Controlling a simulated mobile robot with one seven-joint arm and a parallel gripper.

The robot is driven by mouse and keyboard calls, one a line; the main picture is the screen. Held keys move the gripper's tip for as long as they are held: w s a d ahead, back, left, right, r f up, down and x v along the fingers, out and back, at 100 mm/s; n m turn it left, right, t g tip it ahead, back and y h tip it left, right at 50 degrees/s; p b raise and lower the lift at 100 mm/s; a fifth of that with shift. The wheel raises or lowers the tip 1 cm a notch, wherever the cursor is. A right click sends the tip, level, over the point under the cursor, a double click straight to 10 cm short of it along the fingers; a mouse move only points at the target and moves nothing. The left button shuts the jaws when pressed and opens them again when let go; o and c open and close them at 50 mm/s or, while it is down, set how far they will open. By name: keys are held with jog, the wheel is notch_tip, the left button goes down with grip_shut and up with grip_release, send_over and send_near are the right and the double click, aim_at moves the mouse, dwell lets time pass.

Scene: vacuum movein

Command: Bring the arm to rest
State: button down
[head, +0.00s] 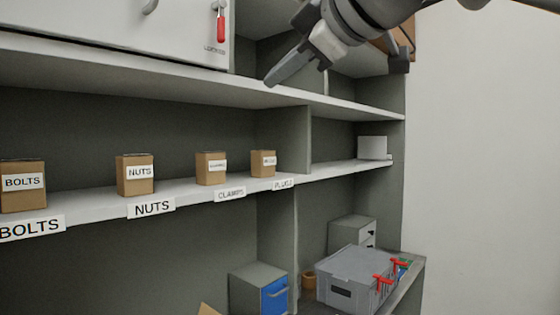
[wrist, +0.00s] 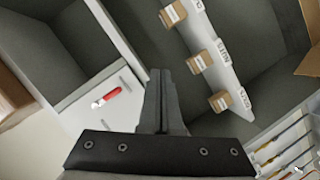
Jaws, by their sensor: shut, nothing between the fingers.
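My gripper (head: 274,78) hangs at the top middle of the head view, in front of the upper shelf. Its fingers are shut with nothing between them and point down to the left. In the wrist view my gripper (wrist: 161,78) shows as two grey fingers held together. It is apart from the shelves and touches nothing that I can see. My arm comes in from the top right of the head view.
Boxes of bolts (head: 22,188), nuts (head: 135,177), clamps (head: 210,170) and another small box (head: 263,165) stand on the labelled shelf (head: 110,205). A white cabinet (head: 110,35) with a red handle (head: 221,27) is upper left. A grey case (head: 350,280) sits lower right.

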jog(key=s+d+f+m+g+h+p, duration=0.2)
jog(key=s+d+f+m, duration=0.2)
jog(key=f, duration=0.9)
jog(key=s+d+f+m+g+h+p, duration=0.2)
jog(key=s+d+f+m, duration=0.3)
jog(key=f, duration=0.8)
jog(key=s+d+f+m+g+h+p, duration=0.2)
jog(key=s+d+f+m+h, duration=0.2)
jog(key=f+m, duration=0.5)
notch_tip(320, 180, down, 5)
jog(key=shift+s+d+r+g, duration=0.25)
jog(key=shift+s+d, duration=0.25)
jog(key=shift+s, duration=0.45)
